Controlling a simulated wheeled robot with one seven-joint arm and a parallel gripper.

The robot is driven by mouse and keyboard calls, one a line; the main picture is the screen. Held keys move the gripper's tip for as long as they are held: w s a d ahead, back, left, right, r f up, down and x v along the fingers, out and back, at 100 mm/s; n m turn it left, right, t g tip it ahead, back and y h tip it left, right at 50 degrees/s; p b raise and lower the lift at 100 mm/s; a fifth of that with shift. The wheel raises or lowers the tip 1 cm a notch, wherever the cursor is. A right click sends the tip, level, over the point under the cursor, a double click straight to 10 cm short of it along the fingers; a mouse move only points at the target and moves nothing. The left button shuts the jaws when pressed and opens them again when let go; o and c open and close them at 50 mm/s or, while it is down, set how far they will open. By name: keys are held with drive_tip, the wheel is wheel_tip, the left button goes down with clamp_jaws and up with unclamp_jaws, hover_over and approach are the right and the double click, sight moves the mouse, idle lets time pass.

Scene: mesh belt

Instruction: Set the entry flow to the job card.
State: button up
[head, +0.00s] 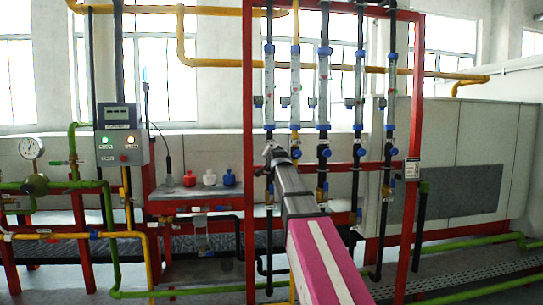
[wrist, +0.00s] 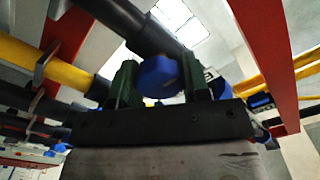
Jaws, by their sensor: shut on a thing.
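Several clear upright flow tubes with blue end fittings, one of them the tube (head: 323,88), hang in a red frame (head: 248,110). Below them are valves with blue knobs, such as the knob (head: 326,152). A small white card (head: 412,168) is on the frame's right post; its text is too small to read. My gripper (head: 271,153) reaches the valves below the left tubes, and my arm hides part of them. In the wrist view its green fingers (wrist: 160,72) are shut on a blue knob (wrist: 158,79) beside a dark pipe. The tube readings are not legible.
A grey control box (head: 122,135) with a lit green button stands left, near a round gauge (head: 31,148). Red, white and blue bottles (head: 209,178) sit on a shelf. Yellow pipes (head: 215,62) and green pipes (head: 180,292) run around the frame.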

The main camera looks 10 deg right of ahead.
drive_tip(key=o, duration=0.9)
drive_tip(key=shift+o, duration=0.2)
drive_tip(key=shift+s, duration=0.1)
drive_tip(key=s, duration=1)
drive_tip(key=shift+s, duration=0.3)
